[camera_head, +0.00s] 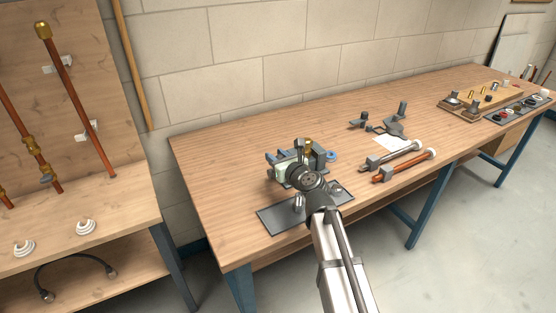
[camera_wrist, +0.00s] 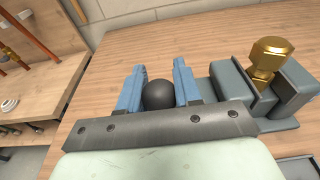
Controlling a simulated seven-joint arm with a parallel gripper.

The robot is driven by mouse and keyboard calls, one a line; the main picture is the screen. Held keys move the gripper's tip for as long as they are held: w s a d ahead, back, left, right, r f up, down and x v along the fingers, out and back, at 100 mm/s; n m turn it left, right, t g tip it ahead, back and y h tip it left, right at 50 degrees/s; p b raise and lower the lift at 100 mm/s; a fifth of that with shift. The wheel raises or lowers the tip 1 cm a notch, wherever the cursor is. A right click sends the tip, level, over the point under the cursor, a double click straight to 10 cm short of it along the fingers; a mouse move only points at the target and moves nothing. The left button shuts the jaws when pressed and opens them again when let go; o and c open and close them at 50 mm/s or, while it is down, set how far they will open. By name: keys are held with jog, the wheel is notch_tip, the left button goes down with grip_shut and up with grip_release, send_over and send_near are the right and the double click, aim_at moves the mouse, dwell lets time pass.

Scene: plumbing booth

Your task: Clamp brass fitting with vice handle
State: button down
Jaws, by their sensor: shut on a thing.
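The vice (camera_wrist: 232,82) is grey and stands on the workbench; it also shows in the head view (camera_head: 319,157), partly behind my arm. The brass fitting (camera_wrist: 268,58) stands upright between its two jaws, with its hexagonal top above them; it shows small in the head view (camera_head: 308,147). I cannot tell whether both jaws touch it. My gripper (camera_wrist: 159,68), with blue fingers, is to the left of the jaws in the wrist view. It is shut on the round dark knob of the vice handle (camera_wrist: 158,95), one finger on each side. The rest of the handle is hidden.
A dark grey mat (camera_head: 272,221) lies at the bench's front edge. To the right are a silver-coloured tool (camera_head: 398,158), an orange-handled tool (camera_head: 405,166) and a white sheet (camera_head: 392,143). A wooden tray (camera_head: 463,114) is farther right. The bench's left end (camera_head: 208,160) is clear.

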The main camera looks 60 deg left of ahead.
jog(key=shift+s+a+r+h, duration=0.2)
jog(key=shift+a+r+h, duration=0.05)
jog(key=shift+a+h, duration=0.15)
jog(key=shift+s+a+r, duration=0.1)
jog(key=shift+a+r, duration=0.05)
jog(key=shift+a, duration=1.35)
jog(key=shift+x, duration=1.45)
jog(key=shift+s+f, duration=0.1)
jog(key=shift+f, duration=0.15)
jog(key=shift+d, duration=0.1)
jog(key=c, duration=1)
grip_release()
jog(key=shift+s, duration=0.1)
jog(key=shift+o, duration=1)
jog(key=shift+f, duration=0.1)
jog(key=shift+w, duration=0.2)
